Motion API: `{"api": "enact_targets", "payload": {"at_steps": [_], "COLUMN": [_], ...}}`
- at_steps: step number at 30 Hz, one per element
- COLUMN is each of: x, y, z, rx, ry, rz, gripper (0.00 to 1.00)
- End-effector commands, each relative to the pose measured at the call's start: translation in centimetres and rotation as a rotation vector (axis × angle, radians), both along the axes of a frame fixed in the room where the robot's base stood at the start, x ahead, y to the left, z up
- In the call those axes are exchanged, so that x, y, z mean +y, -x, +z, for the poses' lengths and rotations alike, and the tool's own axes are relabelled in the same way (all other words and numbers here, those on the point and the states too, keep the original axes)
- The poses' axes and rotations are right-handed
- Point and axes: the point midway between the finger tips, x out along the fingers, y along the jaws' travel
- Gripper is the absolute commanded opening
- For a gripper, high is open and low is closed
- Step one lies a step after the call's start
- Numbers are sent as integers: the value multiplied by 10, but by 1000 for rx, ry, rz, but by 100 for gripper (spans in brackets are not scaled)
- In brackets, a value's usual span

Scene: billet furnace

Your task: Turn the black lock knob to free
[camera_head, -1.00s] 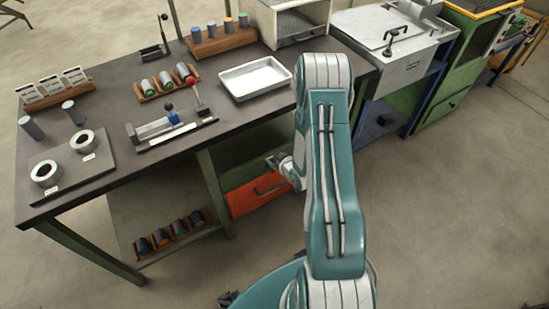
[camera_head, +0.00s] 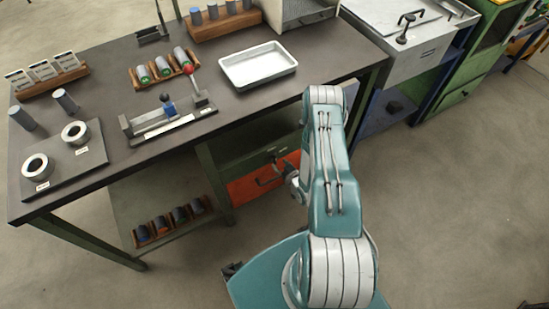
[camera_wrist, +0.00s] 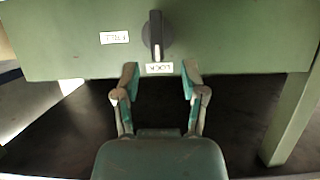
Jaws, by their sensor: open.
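The black lock knob (camera_wrist: 156,36) is on a green panel (camera_wrist: 80,50) in the wrist view. Its bar stands upright, with a pale mark at its lower end pointing at a white label (camera_wrist: 159,68) that seems to read LOCK. A second white label (camera_wrist: 115,37), too blurred to read surely, sits left of the knob. My gripper (camera_wrist: 160,73) is open and empty, its two fingertips below and either side of the knob, around the lower label in the picture. I cannot tell the gap to the panel. In the head view my arm partly hides this area.
The dark workbench (camera_head: 215,110) holds a white tray (camera_head: 258,66), a small fixture with a red-ball lever (camera_head: 199,92), and several cylinders in racks. A red drawer front (camera_head: 245,187) is under the bench. A green bench leg (camera_wrist: 290,120) stands at right in the wrist view.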

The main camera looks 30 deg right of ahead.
Motion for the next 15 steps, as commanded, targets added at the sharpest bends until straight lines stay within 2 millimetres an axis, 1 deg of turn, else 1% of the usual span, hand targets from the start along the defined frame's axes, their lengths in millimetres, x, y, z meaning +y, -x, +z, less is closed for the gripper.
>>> {"api": "enact_targets", "payload": {"at_steps": [1,3,6,11,15], "x": [1,1,1,2,2], "y": [-9,-21,-34,-46,-49], "z": [-4,-8,-14,-19,-20], "rx": [-1,-2,-1,0,1], "ry": [3,2,3,1,1], "rz": [3,3,1,0,-1], "gripper": [54,54,54,54,54]}}
